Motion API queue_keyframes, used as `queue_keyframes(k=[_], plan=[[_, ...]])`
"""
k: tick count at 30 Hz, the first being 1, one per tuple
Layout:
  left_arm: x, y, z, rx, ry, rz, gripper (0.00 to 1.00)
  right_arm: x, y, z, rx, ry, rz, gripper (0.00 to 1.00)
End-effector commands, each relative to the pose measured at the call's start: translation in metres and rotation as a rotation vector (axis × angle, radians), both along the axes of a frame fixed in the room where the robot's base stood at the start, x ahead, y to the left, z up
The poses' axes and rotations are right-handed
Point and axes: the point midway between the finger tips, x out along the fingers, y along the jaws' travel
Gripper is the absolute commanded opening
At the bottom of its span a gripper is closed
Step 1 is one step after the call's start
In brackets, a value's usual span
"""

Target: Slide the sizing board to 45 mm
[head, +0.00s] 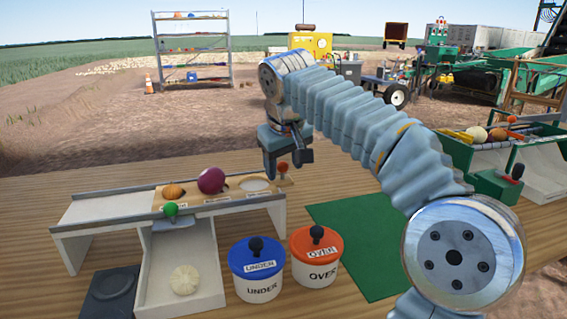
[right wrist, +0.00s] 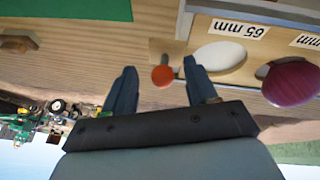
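The wooden sizing board (head: 191,201) lies on the white sloped stand (head: 95,209). A tan onion (head: 173,191) and a purple onion (head: 211,180) sit at its holes; the rightmost hole is empty. An orange knob (head: 283,168) stands at the board's right end. My right gripper (head: 287,160) is at this knob. In the right wrist view, my right gripper (right wrist: 159,67) is open, with the orange knob (right wrist: 162,76) between its fingers and gaps on both sides. A 65 mm label (right wrist: 238,27) shows beside the empty hole. My left gripper is not in view.
A green-knobbed gate (head: 170,209) stands above a white chute (head: 150,265) holding a pale onion (head: 185,280). The blue-lidded UNDER tub (head: 257,268) and red-lidded OVER tub (head: 316,255) stand in front. A green mat (head: 350,230) lies bare to the right.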

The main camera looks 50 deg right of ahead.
Motion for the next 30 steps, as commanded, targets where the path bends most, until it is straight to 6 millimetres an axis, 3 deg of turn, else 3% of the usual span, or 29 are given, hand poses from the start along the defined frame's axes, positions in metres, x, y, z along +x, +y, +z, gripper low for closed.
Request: queue_keyframes(k=[13,30], plan=[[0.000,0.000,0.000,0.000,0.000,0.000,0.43,0.000,0.001,0.002,0.001,0.000,0.001,0.57],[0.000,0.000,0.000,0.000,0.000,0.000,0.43,0.001,0.001,0.053,0.002,0.001,0.001,0.57]])
